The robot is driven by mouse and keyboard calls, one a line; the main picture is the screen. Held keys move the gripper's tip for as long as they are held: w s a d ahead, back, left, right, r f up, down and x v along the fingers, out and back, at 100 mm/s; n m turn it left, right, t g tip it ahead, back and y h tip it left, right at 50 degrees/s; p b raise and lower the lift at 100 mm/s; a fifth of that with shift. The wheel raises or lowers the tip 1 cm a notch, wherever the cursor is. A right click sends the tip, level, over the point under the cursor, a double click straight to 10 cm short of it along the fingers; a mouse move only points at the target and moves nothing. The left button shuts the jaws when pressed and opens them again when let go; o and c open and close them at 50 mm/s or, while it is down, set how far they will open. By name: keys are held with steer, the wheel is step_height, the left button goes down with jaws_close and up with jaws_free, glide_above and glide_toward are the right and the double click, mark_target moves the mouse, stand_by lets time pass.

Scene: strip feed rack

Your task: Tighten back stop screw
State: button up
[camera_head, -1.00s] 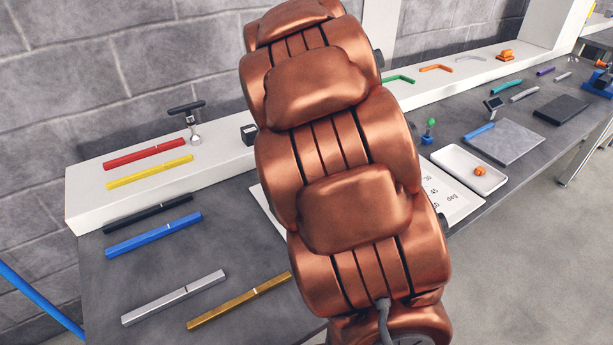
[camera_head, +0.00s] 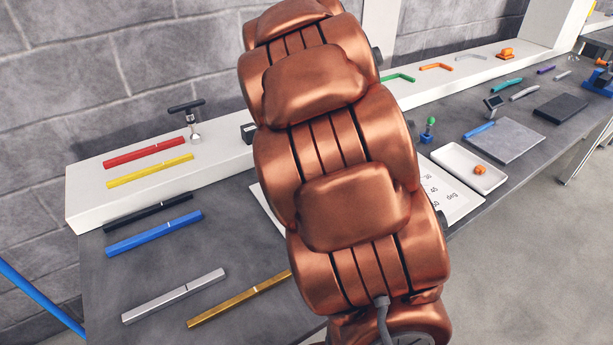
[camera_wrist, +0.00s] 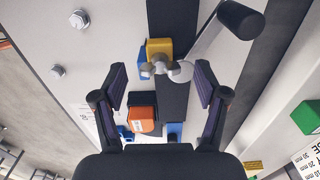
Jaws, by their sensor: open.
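In the wrist view my gripper (camera_wrist: 160,78) is open, with a dark finger on each side and nothing held between them. Ahead of the fingertips is a yellow block (camera_wrist: 159,46) on a dark rail. A silver screw-like part (camera_wrist: 160,67) with rounded lobes is at the block's near side, in line with the gap between the fingers. I cannot tell for sure that this is the back stop screw, or whether a finger touches it. In the head view my copper arm hides the rack and my gripper.
In the wrist view a silver lever with a black knob (camera_wrist: 241,18) reaches up right of the yellow block. An orange block (camera_wrist: 141,112) and blue blocks lie nearer. Bolts stud the white panel (camera_wrist: 110,30). In the head view coloured bars and a white tray (camera_head: 474,184) lie around.

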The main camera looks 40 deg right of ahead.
step_height(320, 180, up, 12)
stand_by(0.8)
stand_by(0.4)
steer(key=s+a+f+n+g+p, duration=0.1)
steer(key=s+a+f+n, duration=0.3)
steer(key=s+a+n, duration=0.4)
steer(key=s+a+f+n+p, duration=0.4)
steer(key=s+a+n, duration=0.5)
steer(key=s, duration=0.6)
steer(key=shift+a+n+g, duration=0.3)
steer(key=shift+n+g, duration=0.1)
steer(key=shift+n, duration=0.7)
steer(key=shift+s+f, duration=0.1)
